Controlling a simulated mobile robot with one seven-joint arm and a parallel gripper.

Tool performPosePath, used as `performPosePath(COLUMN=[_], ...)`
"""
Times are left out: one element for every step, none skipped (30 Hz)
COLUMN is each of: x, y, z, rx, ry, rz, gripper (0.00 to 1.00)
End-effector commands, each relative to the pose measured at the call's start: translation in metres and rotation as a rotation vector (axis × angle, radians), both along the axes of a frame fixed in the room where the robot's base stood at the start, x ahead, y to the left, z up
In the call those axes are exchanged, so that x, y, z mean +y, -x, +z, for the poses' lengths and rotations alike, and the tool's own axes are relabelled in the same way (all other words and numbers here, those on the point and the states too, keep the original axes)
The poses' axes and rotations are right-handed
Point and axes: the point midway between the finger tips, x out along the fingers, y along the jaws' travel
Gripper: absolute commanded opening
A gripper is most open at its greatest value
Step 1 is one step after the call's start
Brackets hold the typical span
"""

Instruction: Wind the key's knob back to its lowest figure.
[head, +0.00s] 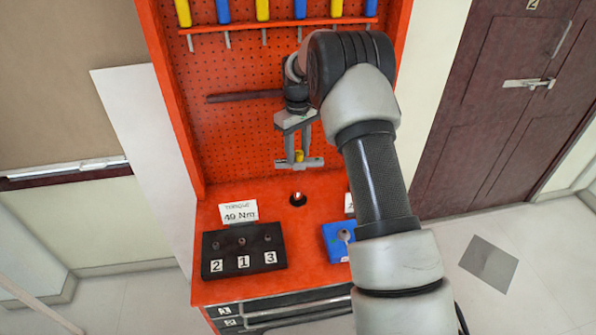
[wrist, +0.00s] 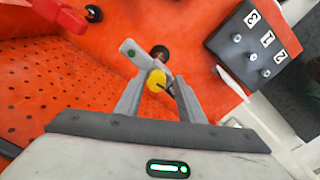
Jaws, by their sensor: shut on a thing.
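My gripper (head: 298,150) is shut on the key, a few inches in front of the red pegboard and above the bench top. The key's yellow knob or handle end (head: 299,156) shows between the fingertips. A grey bar (head: 312,163) lies crosswise at the fingertips. In the wrist view the yellow part (wrist: 156,81) sits between the two fingers, and the grey bar (wrist: 130,52) with a small green mark sticks out to the upper left. The figure on the knob cannot be read.
A sign (head: 239,212) reads "TORQUE 40 Nm". Before it stands a black block (head: 244,262) with bolts numbered 2, 1, 3. A blue block (head: 335,242) stands at the right. Yellow and blue handled tools (head: 262,10) hang above.

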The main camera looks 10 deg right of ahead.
Motion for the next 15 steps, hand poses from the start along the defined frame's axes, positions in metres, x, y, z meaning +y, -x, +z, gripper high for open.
performPosePath(x=[-0.0021,-0.0021,-0.0022,-0.0023,-0.0023,-0.0023,-0.0023,-0.0024,-0.0024,-0.0025,-0.0026,-0.0030,-0.0029,-0.0029,-0.0030], y=[0.0037,0.0037,0.0037,0.0037,0.0037,0.0038,0.0038,0.0038,0.0038,0.0039,0.0039,0.0039,0.0038,0.0040,0.0039], z=[-0.0066,-0.0066,-0.0066,-0.0066,-0.0066,-0.0067,-0.0067,-0.0067,-0.0067,-0.0067,-0.0067,-0.0066,-0.0065,-0.0063,-0.0061], rx=[0.012,0.012,0.012,0.013,0.013,0.013,0.013,0.013,0.013,0.013,0.013,0.014,0.013,0.014,0.014], ry=[0.003,0.003,0.003,0.003,0.003,0.003,0.003,0.003,0.003,0.003,0.003,0.002,0.001,0.000,0.001], rz=[-0.001,-0.001,-0.001,-0.001,-0.001,-0.001,-0.001,-0.001,0.002,0.010,0.027,0.068,0.111,0.165,0.248], gripper=[0.23,0.23,0.23,0.23,0.23,0.23,0.23,0.23,0.23,0.23,0.23,0.21,0.20,0.20,0.20])
